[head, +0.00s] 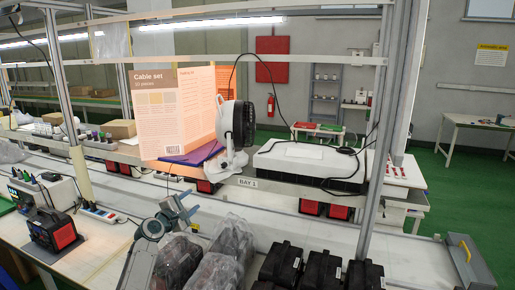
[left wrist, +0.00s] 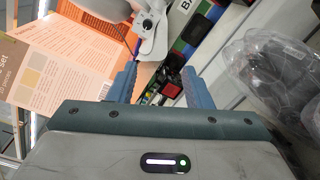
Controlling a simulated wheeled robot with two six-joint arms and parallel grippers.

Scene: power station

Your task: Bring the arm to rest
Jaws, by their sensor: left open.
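My left gripper (head: 186,204) is raised above the near bench, just left of the bagged dark items. In the left wrist view its two blue-grey fingers (left wrist: 161,77) stand apart with nothing held between them. My left arm comes up from the bottom edge of the head view. My right gripper is in neither view.
Bagged items (head: 228,240) and black cases (head: 320,268) fill the near bench's middle. A black and red device (head: 53,232) and a power strip (head: 103,213) lie left.

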